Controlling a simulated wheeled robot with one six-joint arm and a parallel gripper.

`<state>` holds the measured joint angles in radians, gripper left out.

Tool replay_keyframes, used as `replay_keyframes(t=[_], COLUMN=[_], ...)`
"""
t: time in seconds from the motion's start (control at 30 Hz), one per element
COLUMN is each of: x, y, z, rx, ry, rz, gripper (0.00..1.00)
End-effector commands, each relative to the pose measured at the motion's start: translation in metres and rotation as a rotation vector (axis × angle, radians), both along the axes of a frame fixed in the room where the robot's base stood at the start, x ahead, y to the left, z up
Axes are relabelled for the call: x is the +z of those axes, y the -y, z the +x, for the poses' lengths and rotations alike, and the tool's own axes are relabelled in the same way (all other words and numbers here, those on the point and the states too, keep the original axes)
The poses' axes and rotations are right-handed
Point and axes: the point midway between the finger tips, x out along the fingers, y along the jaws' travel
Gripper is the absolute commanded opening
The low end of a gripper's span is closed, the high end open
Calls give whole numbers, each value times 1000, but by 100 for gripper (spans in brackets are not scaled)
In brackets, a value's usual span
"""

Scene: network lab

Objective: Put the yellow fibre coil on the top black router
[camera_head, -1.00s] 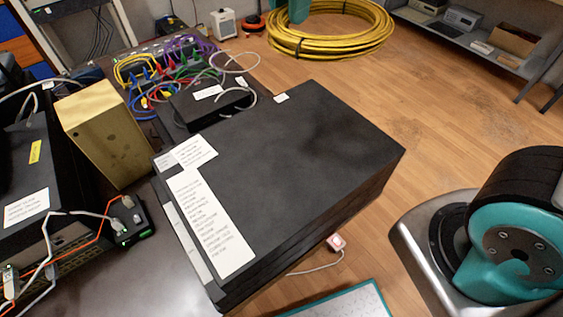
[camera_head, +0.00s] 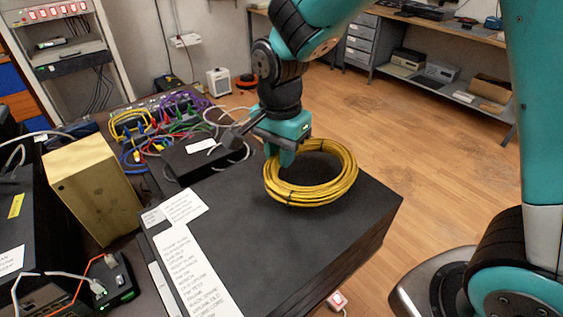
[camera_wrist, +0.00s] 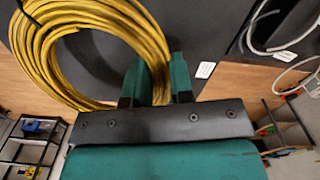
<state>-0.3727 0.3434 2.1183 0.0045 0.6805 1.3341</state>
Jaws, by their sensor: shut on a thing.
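The yellow fibre coil (camera_head: 325,190) is over the far part of the top black router (camera_head: 290,250) in the head view. My gripper (camera_head: 284,158) is shut on the coil's left side, its jaws pointing down. In the wrist view the coil (camera_wrist: 85,25) runs between the two teal jaws (camera_wrist: 158,85), with the router's dark top (camera_wrist: 200,25) behind it. I cannot tell whether the coil touches the router's top or hangs just above it. The router carries white paper labels (camera_head: 200,270) at its left and lies flat on a stack.
A small black box (camera_head: 200,155) with grey cables stands just left of my gripper. Coloured cables (camera_head: 160,125) lie behind it. A tan box (camera_head: 95,185) stands at the left. Shelves (camera_head: 440,70) line the back wall. The near part of the router's top is clear.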

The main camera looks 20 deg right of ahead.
Motion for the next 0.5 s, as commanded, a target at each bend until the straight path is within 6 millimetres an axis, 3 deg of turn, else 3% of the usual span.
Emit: replay_keyframes(t=[0.13, 0.5], x=[-23, -28], y=[0, 0], z=[0, 0], rx=[0, 0], ry=[-4, -1], rz=[-1, -1], gripper=[0, 0])
